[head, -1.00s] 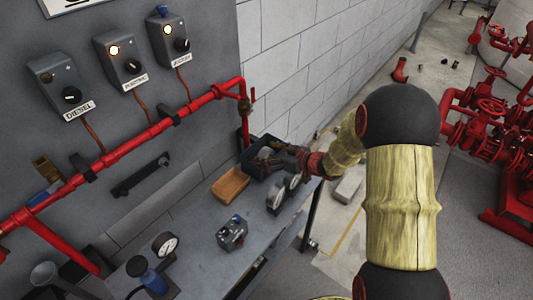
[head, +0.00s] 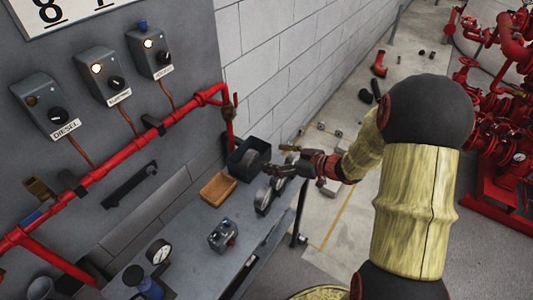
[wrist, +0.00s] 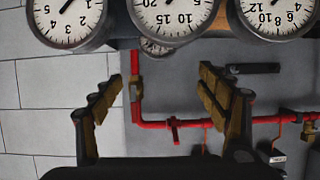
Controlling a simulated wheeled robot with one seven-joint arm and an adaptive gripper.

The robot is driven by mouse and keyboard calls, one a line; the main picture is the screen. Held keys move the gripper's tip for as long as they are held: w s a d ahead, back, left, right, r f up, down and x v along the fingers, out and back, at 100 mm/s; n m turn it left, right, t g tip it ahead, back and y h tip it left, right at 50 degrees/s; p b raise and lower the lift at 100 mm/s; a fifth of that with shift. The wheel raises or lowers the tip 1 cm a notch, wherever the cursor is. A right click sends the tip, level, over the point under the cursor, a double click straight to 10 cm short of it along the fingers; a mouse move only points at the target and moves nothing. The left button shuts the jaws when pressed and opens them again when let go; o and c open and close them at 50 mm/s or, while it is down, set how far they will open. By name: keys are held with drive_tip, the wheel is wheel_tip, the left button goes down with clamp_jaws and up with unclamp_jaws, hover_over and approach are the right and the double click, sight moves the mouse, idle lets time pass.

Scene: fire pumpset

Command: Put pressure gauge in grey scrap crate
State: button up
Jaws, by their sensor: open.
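The dark grey crate (head: 234,160) stands at the far end of the bench by the wall. A rounded grey object (head: 251,157) shows inside it; I cannot tell for sure what it is. My gripper (head: 277,160) is open and empty, just right of the crate and apart from it. In the wrist view its fingers (wrist: 160,88) are spread wide with nothing between them. That view shows three round white-faced pressure gauges upside down: left (wrist: 66,14), middle (wrist: 172,12) and right (wrist: 275,12). Gauges (head: 263,198) stand along the bench's right edge, partly hidden by my gripper.
An orange-brown tray (head: 218,188) sits beside the crate. A grey box with knobs (head: 223,236), another gauge (head: 158,251) and a blue bottle (head: 142,281) are nearer on the bench. A red pipe (head: 130,150) runs along the wall panel. Floor right of the bench is partly clear.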

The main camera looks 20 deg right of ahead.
drive_tip(key=s+d+r+m+h, duration=0.1)
drive_tip(key=d+r+m+h, duration=0.15)
drive_tip(key=r+h, duration=0.4)
drive_tip(key=s+d+r+m+h, duration=0.1)
drive_tip(key=d+r+m+h, duration=0.2)
drive_tip(key=r, duration=0.7)
drive_tip(key=s+a+g, duration=0.1)
drive_tip(key=s+a, duration=0.3)
drive_tip(key=s, duration=0.5)
drive_tip(key=s+a+r+m+g+y, duration=0.1)
drive_tip(key=s+a, duration=0.3)
drive_tip(key=s, duration=0.4)
drive_tip(key=s+a+g, duration=0.3)
drive_tip(key=s+a, duration=0.1)
drive_tip(key=s, duration=0.5)
drive_tip(key=shift+s+a+r+m+y, duration=0.15)
drive_tip(key=shift+s+r+m+y, duration=0.05)
drive_tip(key=shift+s+m+y, duration=0.15)
